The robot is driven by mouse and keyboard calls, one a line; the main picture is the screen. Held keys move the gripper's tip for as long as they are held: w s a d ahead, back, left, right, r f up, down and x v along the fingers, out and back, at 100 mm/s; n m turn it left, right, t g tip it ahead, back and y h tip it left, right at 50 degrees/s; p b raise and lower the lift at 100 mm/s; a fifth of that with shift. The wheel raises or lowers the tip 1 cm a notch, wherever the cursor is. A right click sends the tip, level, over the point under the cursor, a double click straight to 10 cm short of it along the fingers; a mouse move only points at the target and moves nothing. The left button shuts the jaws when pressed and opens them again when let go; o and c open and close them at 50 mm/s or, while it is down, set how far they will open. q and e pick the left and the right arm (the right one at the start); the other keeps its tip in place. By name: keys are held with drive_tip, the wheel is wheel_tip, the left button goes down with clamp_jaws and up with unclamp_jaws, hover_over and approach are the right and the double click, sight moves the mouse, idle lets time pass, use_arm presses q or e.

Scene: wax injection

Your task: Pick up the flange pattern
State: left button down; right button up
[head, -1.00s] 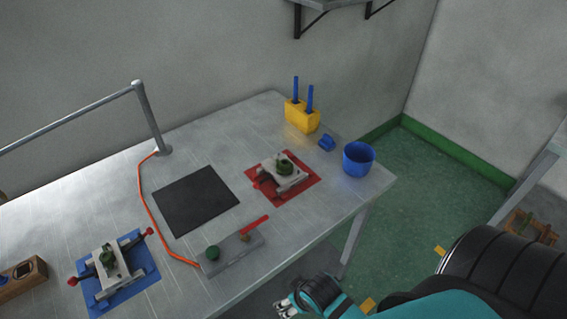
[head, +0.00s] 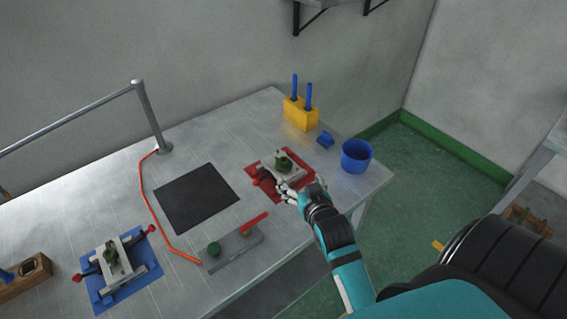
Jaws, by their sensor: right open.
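A green round part (head: 284,163), which may be the flange pattern, sits in a grey metal die on the red mat (head: 258,167). Another green part (head: 112,256) sits in a second grey die on the blue mat (head: 153,268); I cannot tell for certain which is the flange pattern. My right gripper (head: 286,190) is open at the near edge of the red mat, just in front of the die. It looks empty and apart from the green part. My left gripper is not in view.
A blue cup (head: 356,156), a small blue piece (head: 325,139) and a yellow holder (head: 301,114) with blue sticks stand at the right. A grey block (head: 236,248) with a red lever and green knob lies near the front edge. A black mat (head: 197,197) is bare.

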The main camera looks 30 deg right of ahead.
drive_tip(key=p, duration=0.2)
approach(283, 159)
drive_tip(key=x, duration=0.2)
drive_tip(key=shift+w+d, duration=0.2)
drive_tip(key=shift+w, duration=0.15)
drive_tip(key=shift+w+d, duration=0.15)
drive_tip(key=shift+w, duration=0.25)
drive_tip(key=shift+f+p+x, duration=0.2)
drive_tip(key=shift+p+x, duration=0.4)
drive_tip(key=shift+x, duration=1.7)
drive_tip(key=shift+s, duration=0.1)
drive_tip(key=c, duration=1.3)
